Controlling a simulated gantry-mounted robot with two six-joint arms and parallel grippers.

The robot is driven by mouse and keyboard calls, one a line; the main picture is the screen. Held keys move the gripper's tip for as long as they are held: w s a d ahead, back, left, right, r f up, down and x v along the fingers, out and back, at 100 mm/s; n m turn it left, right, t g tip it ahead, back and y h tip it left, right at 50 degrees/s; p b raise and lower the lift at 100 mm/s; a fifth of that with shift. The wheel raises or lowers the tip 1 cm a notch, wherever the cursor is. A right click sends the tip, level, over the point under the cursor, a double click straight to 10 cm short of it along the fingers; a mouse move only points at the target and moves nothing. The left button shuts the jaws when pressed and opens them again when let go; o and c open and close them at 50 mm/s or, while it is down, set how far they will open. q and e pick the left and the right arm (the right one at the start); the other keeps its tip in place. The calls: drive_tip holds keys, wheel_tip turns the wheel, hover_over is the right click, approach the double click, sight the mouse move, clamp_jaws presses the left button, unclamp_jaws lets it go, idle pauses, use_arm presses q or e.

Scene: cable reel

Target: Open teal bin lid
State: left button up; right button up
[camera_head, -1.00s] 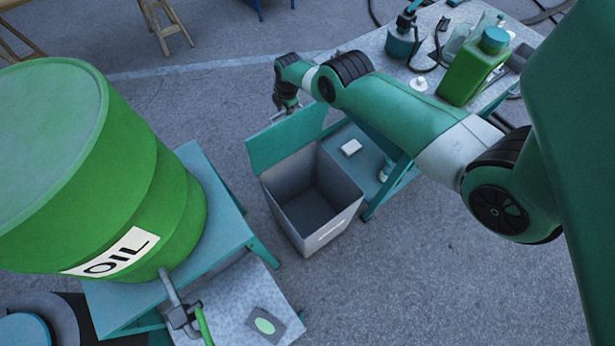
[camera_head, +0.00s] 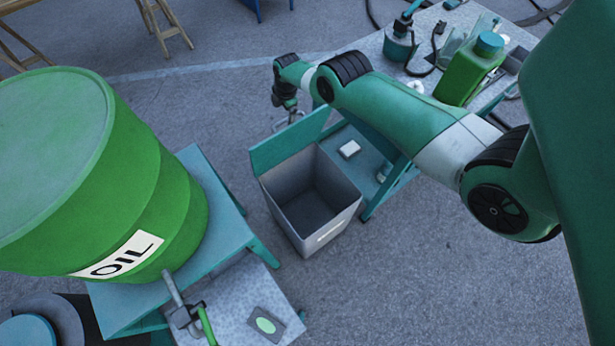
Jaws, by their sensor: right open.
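The bin (camera_head: 312,205) stands on the floor in the middle of the head view, a grey box with an empty-looking dark inside. Its teal lid (camera_head: 284,147) is swung up and stands tilted back at the bin's far edge, leaving the mouth uncovered. My right gripper (camera_head: 288,121) is open just behind and above the lid's upper edge. Whether a finger touches the lid is hard to tell at this size. My left gripper is not in view.
A large green oil drum (camera_head: 150,190) stands on a teal stand (camera_head: 222,215) at left. A workbench (camera_head: 370,50) with a green jug (camera_head: 470,72) is at back right, its lower shelf (camera_head: 362,170) close beside the bin. Floor at front right is clear.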

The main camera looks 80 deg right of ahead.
wheel_tip(320, 180, up, 5)
drive_tip(key=p, duration=0.4)
idle(0.4)
